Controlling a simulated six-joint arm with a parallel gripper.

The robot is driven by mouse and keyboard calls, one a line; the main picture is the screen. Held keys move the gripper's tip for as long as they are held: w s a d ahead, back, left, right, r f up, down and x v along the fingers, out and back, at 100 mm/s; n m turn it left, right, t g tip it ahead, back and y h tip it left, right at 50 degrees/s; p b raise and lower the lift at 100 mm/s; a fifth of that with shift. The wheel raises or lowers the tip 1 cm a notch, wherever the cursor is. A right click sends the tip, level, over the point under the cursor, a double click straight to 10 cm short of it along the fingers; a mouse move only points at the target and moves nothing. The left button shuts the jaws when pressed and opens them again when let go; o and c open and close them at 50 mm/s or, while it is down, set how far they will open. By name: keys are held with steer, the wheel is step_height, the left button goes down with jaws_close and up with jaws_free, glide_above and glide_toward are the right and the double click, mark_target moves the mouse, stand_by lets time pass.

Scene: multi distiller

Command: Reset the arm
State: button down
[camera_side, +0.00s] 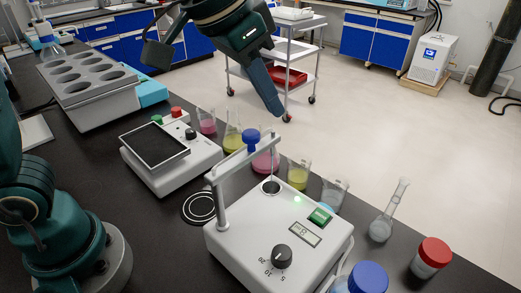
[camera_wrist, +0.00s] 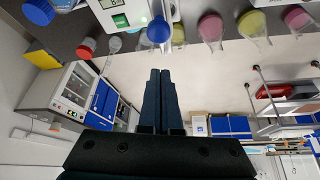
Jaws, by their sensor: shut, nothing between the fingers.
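My gripper (camera_side: 274,104) hangs in the air at the upper middle of the side view, with its dark fingers pointing down and to the right. In the wrist view its two fingers (camera_wrist: 160,74) lie side by side, shut, with nothing held. In the side view it appears above and slightly right of a blue knob (camera_side: 251,137) on the white device (camera_side: 262,225). The blue knob also shows just beyond the fingertips in the wrist view (camera_wrist: 158,30). The device has a green light, a small display and a dial.
A stirrer plate with a black top (camera_side: 155,147) and a grey rack with holes (camera_side: 95,100) stand at left. Several flasks and beakers of coloured liquid, including a yellow beaker (camera_side: 299,174), line the black bench's far edge. Red-capped (camera_side: 431,257) and blue-capped (camera_side: 368,276) jars stand at lower right.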

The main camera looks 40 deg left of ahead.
steer(key=s+a+n+t+y, duration=0.1)
steer(key=s+a+n, duration=0.2)
steer(key=s+a, duration=0.5)
steer(key=s+a+f, duration=0.1)
steer(key=s+f, duration=0.5)
steer(key=f, duration=0.1)
steer(key=shift+a+f+g+y, duration=0.25)
steer(key=shift+a+g+y, duration=0.05)
steer(key=shift+a, duration=0.1)
